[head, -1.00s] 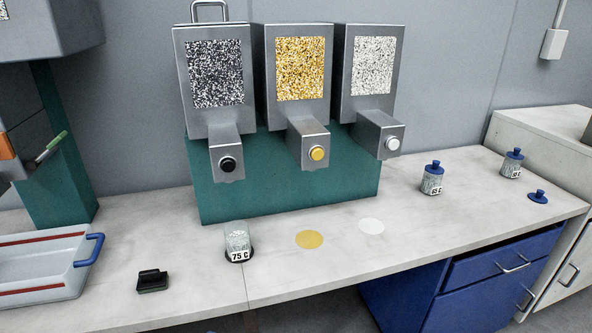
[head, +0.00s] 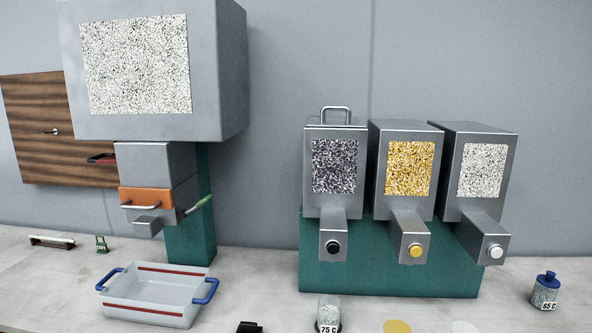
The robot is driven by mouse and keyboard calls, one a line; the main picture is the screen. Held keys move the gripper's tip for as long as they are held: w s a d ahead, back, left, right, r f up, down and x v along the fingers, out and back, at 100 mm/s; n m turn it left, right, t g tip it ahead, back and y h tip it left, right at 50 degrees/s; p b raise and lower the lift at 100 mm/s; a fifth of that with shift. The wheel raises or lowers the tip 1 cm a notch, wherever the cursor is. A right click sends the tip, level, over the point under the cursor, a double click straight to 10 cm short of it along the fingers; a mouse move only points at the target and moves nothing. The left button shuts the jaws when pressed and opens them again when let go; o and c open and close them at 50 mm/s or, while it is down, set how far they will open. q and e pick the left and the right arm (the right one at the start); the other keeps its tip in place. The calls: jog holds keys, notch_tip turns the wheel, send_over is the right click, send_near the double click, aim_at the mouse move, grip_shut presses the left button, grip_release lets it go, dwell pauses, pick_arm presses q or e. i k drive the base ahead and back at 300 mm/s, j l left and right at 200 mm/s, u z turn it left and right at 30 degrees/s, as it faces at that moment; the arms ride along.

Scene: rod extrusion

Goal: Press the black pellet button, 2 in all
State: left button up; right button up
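The black button (head: 333,247) is on the spout of the left dispenser (head: 312,212), whose window shows black and white pellets. A clear jar labelled 75 C (head: 328,313) stands on the counter below and in front of that spout, cut by the lower picture edge. The yellow button (head: 416,250) and the white button (head: 495,252) are on the two dispensers to its right. Whether the black button is pressed in cannot be told. Neither of my grippers is in view.
A clear tray with blue handles (head: 150,312) sits at left below a large grey machine (head: 215,70) with an orange drawer (head: 160,199). A small black object (head: 249,327) lies left of the jar. A blue-lidded 65 C jar (head: 545,292) stands at right. Yellow (head: 397,327) and white (head: 464,327) discs mark the counter.

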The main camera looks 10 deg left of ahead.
aim_at(332, 248)
jog(key=j, duration=0.1)
jog(key=j+z, duration=0.2)
jog(key=j, duration=0.4)
jog(key=k+j+z, duration=0.2)
jog(key=j, duration=0.35)
jog(key=i, duration=0.1)
